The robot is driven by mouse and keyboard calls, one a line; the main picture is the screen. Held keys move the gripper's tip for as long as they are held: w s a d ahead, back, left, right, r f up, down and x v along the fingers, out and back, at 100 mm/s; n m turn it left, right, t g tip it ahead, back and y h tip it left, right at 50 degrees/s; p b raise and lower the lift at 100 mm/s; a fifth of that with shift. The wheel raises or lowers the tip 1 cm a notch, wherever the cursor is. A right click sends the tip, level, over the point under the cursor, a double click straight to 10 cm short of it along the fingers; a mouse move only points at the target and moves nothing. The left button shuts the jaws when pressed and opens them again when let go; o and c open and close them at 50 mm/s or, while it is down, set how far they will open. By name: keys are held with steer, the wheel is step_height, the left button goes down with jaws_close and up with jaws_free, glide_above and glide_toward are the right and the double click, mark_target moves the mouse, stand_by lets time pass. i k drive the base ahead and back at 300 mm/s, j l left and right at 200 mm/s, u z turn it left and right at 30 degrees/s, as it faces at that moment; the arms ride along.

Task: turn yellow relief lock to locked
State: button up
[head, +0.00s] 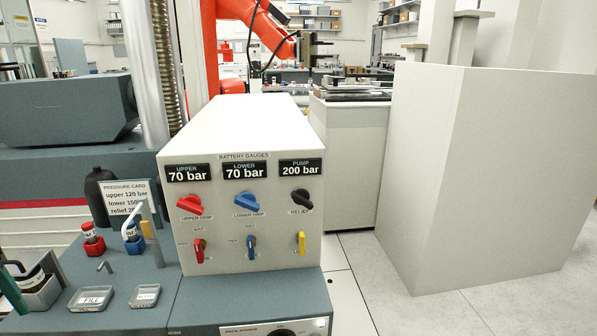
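The yellow relief lock (301,242) is a small lever at the lower right of the white gauge box's front panel (225,225). It sits below the black relief knob (301,197), and its handle points roughly upright. The markings around it are too small to read, so I cannot tell its state from them. Nothing touches it. The pump display (300,168) above reads 200 bar. My gripper is not recognisable in the head view; an orange arm with a dark tool (312,46) stands beyond the box, far from the lock.
Blue (251,246) and red (199,250) levers sit left of the yellow one, below blue (248,201) and red (194,204) knobs. A pressure card (126,198) and small trays (91,298) are at left. A large pale block (480,180) stands right; floor between is clear.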

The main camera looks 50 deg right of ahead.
mark_target(300, 237)
steer(key=k+l, duration=0.4)
steer(key=l, duration=0.2)
steer(key=k+l+u, duration=0.1)
steer(key=k+l, duration=0.35)
steer(key=l, duration=0.15)
